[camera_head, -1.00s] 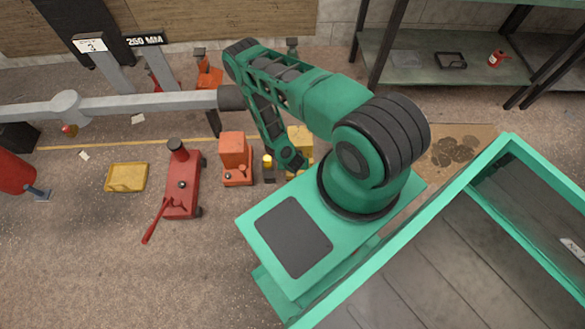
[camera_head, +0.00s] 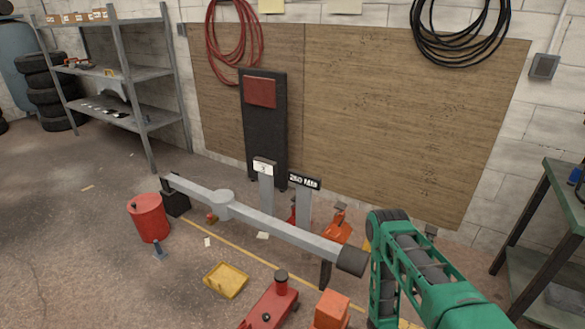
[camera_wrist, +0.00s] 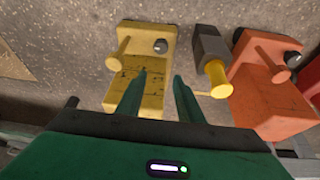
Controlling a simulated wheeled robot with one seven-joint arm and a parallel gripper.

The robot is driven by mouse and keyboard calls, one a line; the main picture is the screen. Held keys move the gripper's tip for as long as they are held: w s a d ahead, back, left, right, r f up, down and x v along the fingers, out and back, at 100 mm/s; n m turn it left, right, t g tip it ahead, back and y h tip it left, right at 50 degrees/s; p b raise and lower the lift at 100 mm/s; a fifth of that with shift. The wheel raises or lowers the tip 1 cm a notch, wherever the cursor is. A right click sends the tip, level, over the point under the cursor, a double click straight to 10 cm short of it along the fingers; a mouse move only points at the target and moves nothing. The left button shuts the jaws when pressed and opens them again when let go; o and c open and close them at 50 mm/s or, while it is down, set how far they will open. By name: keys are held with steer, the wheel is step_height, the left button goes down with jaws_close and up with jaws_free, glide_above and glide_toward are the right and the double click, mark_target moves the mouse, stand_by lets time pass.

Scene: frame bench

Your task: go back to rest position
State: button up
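My gripper (camera_wrist: 160,88) shows in the wrist view as two green fingers pointing forward, spread apart with a clear gap between them. Nothing is held in the gap. A yellow block-like stand (camera_wrist: 152,52) with a round peg lies beyond the fingers, to the left and centre. In the head view my green arm stands folded at the lower right, and its fingertips are not visible there. I cannot tell how far the fingers are from the yellow stand.
An orange stand (camera_wrist: 272,95) and a dark grey piece with a yellow end (camera_wrist: 211,45) are right of the fingers. In the head view, a grey beam (camera_head: 270,222), red jack (camera_head: 270,302), yellow tray (camera_head: 226,280) and red drum (camera_head: 149,217) stand left of my arm. Floor further left is open.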

steer(key=w+d+r, duration=0.2)
steer(key=w+r, duration=0.2)
steer(key=r, duration=0.3)
steer(key=w+d+r+g+h, duration=0.1)
steer(key=w+d+r, duration=0.15)
steer(key=r, duration=0.45)
steer(key=w+d+r, duration=0.2)
steer(key=w+r, duration=0.2)
steer(key=r, duration=0.3)
steer(key=d+r+g, duration=0.1)
steer(key=d+r, duration=0.2)
steer(key=r, duration=1.8)
steer(key=s+r+g+y, duration=0.1)
steer(key=s+r, duration=0.5)
steer(key=r, duration=0.3)
steer(key=s+r, duration=0.5)
steer(key=r, duration=0.3)
steer(key=s+a+r+y, duration=0.1)
steer(key=s+a+r, duration=0.1)
steer(key=s+r, duration=0.2)
steer(key=s+a+r+y, duration=0.1)
steer(key=s+a+r, duration=0.2)
steer(key=s, duration=0.6)
steer(key=s+a+r+n+y, duration=0.1)
steer(key=s+a+r, duration=0.1)
steer(key=s+r, duration=0.3)
steer(key=shift+s+a, duration=0.4)
steer(key=shift+s, duration=0.25)
